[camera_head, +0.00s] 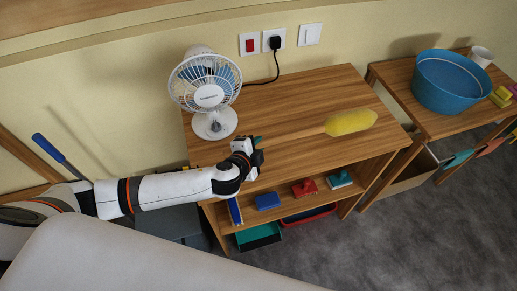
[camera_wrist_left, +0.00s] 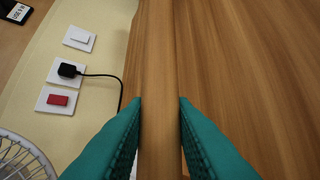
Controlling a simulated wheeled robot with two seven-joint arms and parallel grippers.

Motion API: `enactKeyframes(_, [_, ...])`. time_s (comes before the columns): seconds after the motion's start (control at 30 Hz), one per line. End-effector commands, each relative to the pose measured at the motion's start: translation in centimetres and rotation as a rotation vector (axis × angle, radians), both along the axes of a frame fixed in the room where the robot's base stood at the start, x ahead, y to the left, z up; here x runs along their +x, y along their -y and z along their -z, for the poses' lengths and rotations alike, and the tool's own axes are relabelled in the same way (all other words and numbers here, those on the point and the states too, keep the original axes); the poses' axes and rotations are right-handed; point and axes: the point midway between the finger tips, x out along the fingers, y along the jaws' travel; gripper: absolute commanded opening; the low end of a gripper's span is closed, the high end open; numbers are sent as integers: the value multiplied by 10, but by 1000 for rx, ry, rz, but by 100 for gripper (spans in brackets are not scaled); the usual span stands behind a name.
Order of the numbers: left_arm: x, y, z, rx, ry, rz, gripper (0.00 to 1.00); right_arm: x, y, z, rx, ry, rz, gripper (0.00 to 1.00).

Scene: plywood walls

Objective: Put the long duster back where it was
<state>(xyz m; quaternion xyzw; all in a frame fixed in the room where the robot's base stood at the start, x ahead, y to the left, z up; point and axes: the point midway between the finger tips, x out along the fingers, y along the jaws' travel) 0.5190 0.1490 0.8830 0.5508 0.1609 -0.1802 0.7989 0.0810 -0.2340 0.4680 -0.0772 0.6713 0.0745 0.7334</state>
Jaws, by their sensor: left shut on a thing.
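The long duster has a yellow fluffy head (camera_head: 350,122) and a pale wooden handle (camera_head: 297,134). It lies across the view over the wooden table (camera_head: 300,88), its head toward the right side of the tabletop. I cannot tell whether it touches the table. My left gripper (camera_head: 257,142) is shut on the handle near its left end, above the table's front left part. In the left wrist view, the handle (camera_wrist_left: 158,70) runs between the teal fingers (camera_wrist_left: 160,115). The duster's head is out of that view. My right gripper is not in view.
A white fan (camera_head: 208,95) stands at the table's back left, near the duster's handle end. A blue basin (camera_head: 450,80) stands on another table at right. A blue-handled tool (camera_head: 50,148) leans at left.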

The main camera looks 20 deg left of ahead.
Motion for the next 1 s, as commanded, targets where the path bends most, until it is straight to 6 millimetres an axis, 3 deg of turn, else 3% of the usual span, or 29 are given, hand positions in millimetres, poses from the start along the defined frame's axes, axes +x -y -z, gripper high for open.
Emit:
enactKeyframes(0.17, [0,0,22,0,0,-1,0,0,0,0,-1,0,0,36])
enactKeyframes(0.5, [0,0,25,-2,1,-1,0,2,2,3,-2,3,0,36])
enactKeyframes(0.53, [0,0,26,0,0,-1,24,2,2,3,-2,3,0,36])
enactKeyframes(0.6, [0,0,25,0,0,-1,31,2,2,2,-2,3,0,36])
enactKeyframes(0.9, [0,0,21,1,1,-1,31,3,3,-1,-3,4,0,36])
enactKeyframes(1.0, [-8,-1,20,-1,-1,1,31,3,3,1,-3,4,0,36])
